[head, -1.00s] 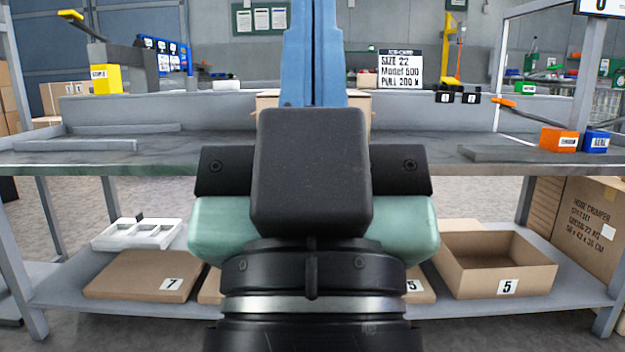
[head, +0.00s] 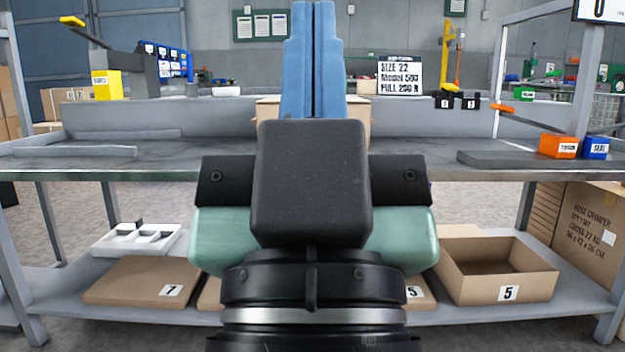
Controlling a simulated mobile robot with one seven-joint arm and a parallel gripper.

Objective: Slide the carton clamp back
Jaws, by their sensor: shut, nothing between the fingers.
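My gripper (head: 314,8) stands upright in the middle of the head view, with its long blue fingers together and nothing between them. A cardboard carton (head: 268,108) stands on the workbench (head: 165,166) behind my gripper, and my arm hides most of it. I cannot make out a carton clamp; any clamp near this carton is hidden behind my gripper. I cannot tell whether my gripper touches anything.
The lower shelf holds an open carton (head: 508,294), a closed carton (head: 130,283) and a white tray (head: 128,240).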

